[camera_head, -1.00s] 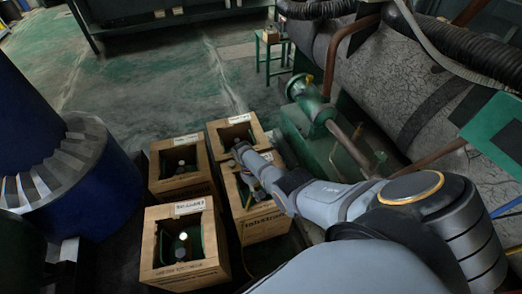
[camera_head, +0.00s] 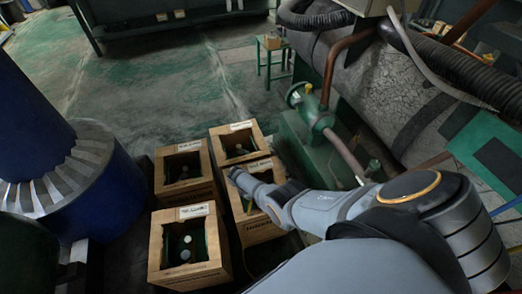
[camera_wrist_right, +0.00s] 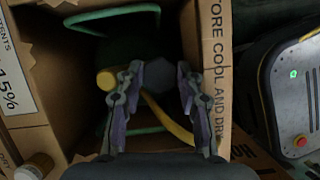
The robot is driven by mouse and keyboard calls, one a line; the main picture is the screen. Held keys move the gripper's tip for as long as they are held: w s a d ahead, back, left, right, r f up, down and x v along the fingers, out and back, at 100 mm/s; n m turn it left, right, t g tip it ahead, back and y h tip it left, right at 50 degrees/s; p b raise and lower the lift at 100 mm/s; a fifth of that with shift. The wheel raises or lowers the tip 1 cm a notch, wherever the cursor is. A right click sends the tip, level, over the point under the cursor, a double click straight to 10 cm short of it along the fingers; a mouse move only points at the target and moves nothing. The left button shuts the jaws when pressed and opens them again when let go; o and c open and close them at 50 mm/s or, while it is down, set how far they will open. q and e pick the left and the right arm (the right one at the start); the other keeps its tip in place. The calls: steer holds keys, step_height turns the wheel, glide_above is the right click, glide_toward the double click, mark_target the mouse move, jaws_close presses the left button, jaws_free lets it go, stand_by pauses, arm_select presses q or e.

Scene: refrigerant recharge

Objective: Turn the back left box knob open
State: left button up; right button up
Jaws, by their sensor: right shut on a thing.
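The back left box (camera_head: 183,196) is an open-topped brown carton with a label on its far rim. My right gripper (camera_head: 234,174) reaches over the front right box (camera_head: 262,228) instead. In the right wrist view my right gripper (camera_wrist_right: 159,82) has its fingers on both sides of a dark, roughly hexagonal knob (camera_wrist_right: 158,74) and is shut on it. A yellow cap (camera_wrist_right: 106,80) and a green frame (camera_wrist_right: 115,15) are beside it. My left gripper is not in view.
The front left box (camera_head: 189,273) and back right box (camera_head: 238,143) stand close by. A blue machine (camera_head: 85,185) is at the left, and green equipment (camera_head: 308,145) at the right. Open floor (camera_head: 150,85) lies behind the boxes. A yellow hose (camera_wrist_right: 165,120) curves below the held knob.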

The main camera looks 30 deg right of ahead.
steer(key=shift+w+a+r+n+t+p, duration=0.1)
steer(key=shift+n+t+p, duration=0.2)
steer(key=shift+n, duration=0.3)
steer(key=o, duration=0.9)
steer(key=v, duration=1.2)
